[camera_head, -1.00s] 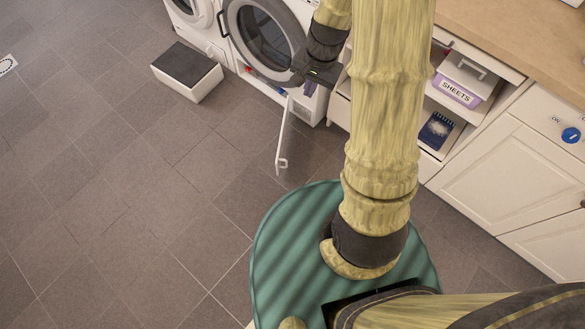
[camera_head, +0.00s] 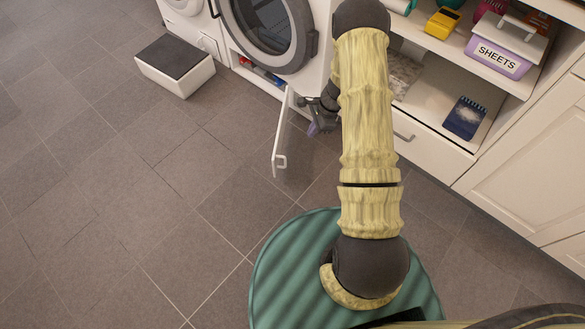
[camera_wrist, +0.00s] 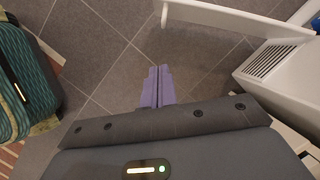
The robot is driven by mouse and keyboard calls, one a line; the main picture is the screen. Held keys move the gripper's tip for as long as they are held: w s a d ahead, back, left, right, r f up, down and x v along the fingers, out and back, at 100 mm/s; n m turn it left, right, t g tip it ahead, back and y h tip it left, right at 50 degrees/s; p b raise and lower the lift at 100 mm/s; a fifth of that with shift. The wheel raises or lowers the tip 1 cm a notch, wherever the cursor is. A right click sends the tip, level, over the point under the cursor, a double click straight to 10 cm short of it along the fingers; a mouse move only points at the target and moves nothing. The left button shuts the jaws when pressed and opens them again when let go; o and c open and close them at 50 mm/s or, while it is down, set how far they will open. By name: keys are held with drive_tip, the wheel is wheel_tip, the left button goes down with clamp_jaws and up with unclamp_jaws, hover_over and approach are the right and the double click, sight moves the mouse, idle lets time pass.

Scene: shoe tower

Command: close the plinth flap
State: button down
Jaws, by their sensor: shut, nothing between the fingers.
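The plinth flap (camera_head: 283,138) is a narrow white panel with a small handle at its outer end. It stands open, jutting out from the plinth below the white washing machine (camera_head: 318,62) over the floor. It also shows at the top of the wrist view (camera_wrist: 240,18). My gripper (camera_head: 313,129) is low, just right of the flap in the head view. Its purple fingers are together and empty in the wrist view (camera_wrist: 157,75), with floor visible between the fingertips and the flap. My arm hides part of the machine's right side.
A white step stool with a dark top (camera_head: 176,65) stands on the floor at upper left. At right are open shelves with a SHEETS box (camera_head: 500,50) and a dark blue notebook (camera_head: 465,117). A slotted white panel (camera_wrist: 268,60) is at right in the wrist view. The left floor is clear.

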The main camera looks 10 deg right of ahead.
wheel_tip(320, 180, down, 10)
drive_tip(key=d+m+b, duration=0.1)
drive_tip(key=m+b, duration=0.1)
drive_tip(key=b, duration=0.1)
drive_tip(key=shift+w+f, duration=0.15)
drive_tip(key=shift+w, duration=0.15)
drive_tip(key=w+a+f+b, duration=0.1)
drive_tip(key=a+f+b, duration=0.6)
drive_tip(key=f+b, duration=0.1)
drive_tip(key=shift+w+a+f+b, duration=0.25)
drive_tip(key=shift+f+b, duration=0.1)
drive_tip(key=shift+f, duration=0.3)
